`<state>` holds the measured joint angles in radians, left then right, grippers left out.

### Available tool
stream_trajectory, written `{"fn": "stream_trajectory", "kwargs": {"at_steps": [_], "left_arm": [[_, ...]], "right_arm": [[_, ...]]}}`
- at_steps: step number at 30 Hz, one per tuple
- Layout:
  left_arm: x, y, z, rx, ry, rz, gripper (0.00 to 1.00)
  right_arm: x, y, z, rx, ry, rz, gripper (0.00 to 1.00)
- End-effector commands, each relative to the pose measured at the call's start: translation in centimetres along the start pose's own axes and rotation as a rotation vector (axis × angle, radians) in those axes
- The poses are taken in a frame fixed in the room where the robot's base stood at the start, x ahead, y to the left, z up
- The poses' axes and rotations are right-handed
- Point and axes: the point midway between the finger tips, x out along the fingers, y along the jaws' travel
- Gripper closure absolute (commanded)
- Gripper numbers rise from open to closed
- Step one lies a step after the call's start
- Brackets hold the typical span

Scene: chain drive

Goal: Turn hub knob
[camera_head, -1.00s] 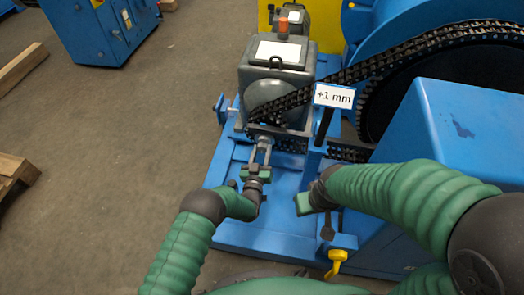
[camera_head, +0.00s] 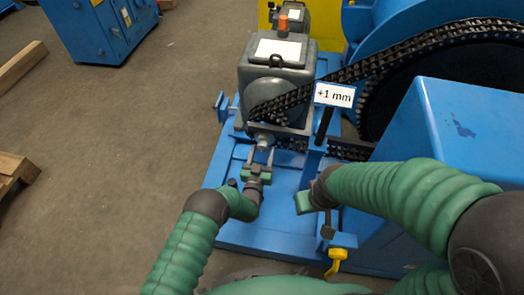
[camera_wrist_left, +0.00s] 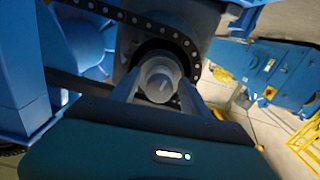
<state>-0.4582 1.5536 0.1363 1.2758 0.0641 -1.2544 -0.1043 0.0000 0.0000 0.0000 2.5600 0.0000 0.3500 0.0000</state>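The hub knob (camera_head: 264,142) is a small grey cylinder at the hub on the front of the grey gearbox, below the chain. In the left wrist view the knob (camera_wrist_left: 160,80) faces me, with a short light mark on its end. My left gripper (camera_head: 262,156) is open just in front of the knob in the head view. Its two fingers (camera_wrist_left: 158,97) flank the knob in the left wrist view, and a gap shows in the head view.
The black chain (camera_head: 345,80) runs from the hub up to the large wheel at right. A "+1 mm" sign (camera_head: 334,95) stands beside it. A blue housing (camera_head: 460,150) fills the right side. A yellow knob (camera_head: 337,258) sits low in front.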

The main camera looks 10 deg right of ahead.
Motion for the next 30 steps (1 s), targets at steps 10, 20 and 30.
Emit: {"fn": "stream_trajectory", "kwargs": {"at_steps": [10, 20, 30], "left_arm": [[0.0, -0.1, -0.6, 0.000, 0.010, -0.003, 0.41], [-7.2, 0.0, -1.0, 0.000, 0.004, -0.002, 0.41], [-15.5, 0.0, -0.4, 0.001, 0.004, -0.002, 0.41]], "right_arm": [[-0.2, 0.0, -0.1, 0.000, 0.000, 0.000, 0.62], [-4.4, 0.0, -1.1, 0.000, 0.000, 0.000, 0.62], [-7.3, 0.0, -1.7, 0.000, 0.000, 0.000, 0.62]]}}
